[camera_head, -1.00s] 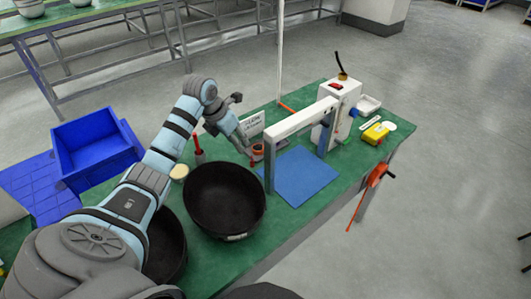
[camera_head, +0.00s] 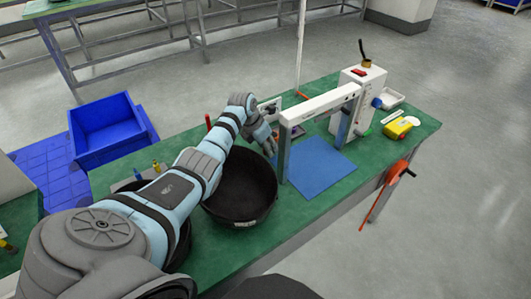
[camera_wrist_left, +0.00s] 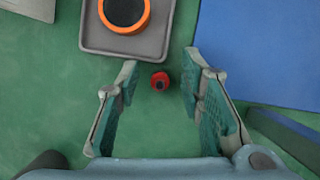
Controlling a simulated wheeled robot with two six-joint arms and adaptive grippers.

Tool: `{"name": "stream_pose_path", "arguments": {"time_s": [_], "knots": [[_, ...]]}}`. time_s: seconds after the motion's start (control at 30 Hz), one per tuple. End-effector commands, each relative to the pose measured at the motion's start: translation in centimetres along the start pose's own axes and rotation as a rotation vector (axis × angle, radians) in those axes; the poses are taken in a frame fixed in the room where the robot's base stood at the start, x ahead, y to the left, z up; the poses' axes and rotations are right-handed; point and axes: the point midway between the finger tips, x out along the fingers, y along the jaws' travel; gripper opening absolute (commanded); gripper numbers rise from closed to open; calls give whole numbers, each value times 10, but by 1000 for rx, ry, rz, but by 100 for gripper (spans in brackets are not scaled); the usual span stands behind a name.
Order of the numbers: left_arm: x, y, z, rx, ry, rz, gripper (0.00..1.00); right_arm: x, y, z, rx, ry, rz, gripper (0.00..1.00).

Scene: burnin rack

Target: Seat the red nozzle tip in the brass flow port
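The red nozzle tip (camera_wrist_left: 159,81) is a small red round piece with a dark centre on the green bench in the left wrist view. It lies between the spread fingers of my left gripper (camera_wrist_left: 161,66), with green showing on both sides of it. In the head view my left gripper (camera_head: 270,147) is low over the bench, beside the white frame, and the nozzle tip cannot be made out. A brass-coloured fitting (camera_head: 366,63) tops the white box; I cannot tell whether it is the flow port. My right gripper is out of view.
A grey tray (camera_wrist_left: 92,42) with an orange-rimmed black disc (camera_wrist_left: 124,12) lies just beyond the fingers. A blue mat (camera_head: 306,170) lies under the white frame (camera_head: 320,103). A black bowl (camera_head: 240,190) stands by my arm. A yellow case (camera_head: 398,128) is at the right.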

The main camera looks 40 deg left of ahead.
Motion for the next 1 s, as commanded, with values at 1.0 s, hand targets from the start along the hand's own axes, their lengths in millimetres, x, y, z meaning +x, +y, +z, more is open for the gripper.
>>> {"name": "stream_pose_path", "arguments": {"time_s": [1.0], "knots": [[-79, 1, 33, 0, -6, 2, 0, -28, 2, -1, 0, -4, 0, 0]]}}
